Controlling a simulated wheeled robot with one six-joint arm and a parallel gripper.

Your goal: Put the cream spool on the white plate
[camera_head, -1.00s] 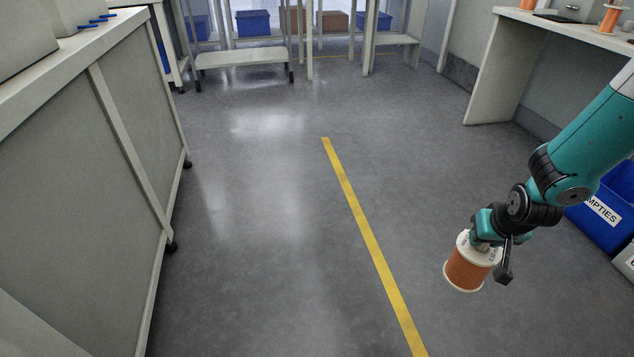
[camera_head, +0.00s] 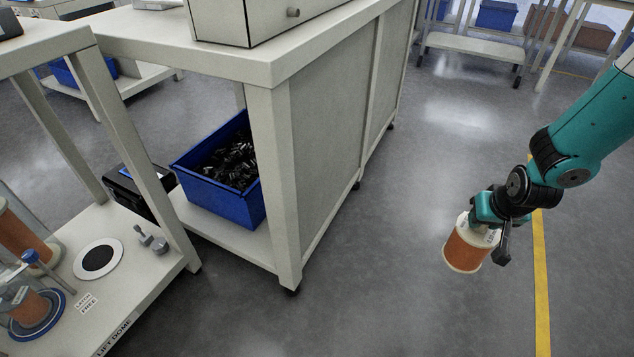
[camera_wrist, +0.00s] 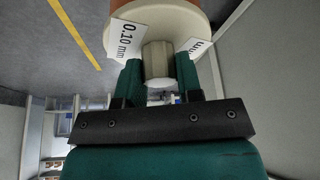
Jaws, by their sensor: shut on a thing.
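The cream spool (camera_head: 467,246) has cream flanges and a copper-orange winding. It hangs upright, slightly tilted, under my gripper (camera_head: 484,212) at the right of the head view, above the floor. In the wrist view my gripper (camera_wrist: 159,72) is shut on the cream knob at the end of the spool (camera_wrist: 172,18), one green finger on each side. A label on the spool reads 0.10 mm. A white round plate with a black centre (camera_head: 117,249) lies on the low bench at left, far from my gripper; I cannot tell for sure whether it is the task's plate.
The low bench (camera_head: 150,285) at left carries another copper spool (camera_head: 22,238), a spool on a blue-rimmed base (camera_head: 35,312) and a small grey latch (camera_head: 151,240). A blue bin (camera_head: 222,200) of black parts sits under the bigger bench (camera_head: 330,110). Floor between bench and gripper is clear.

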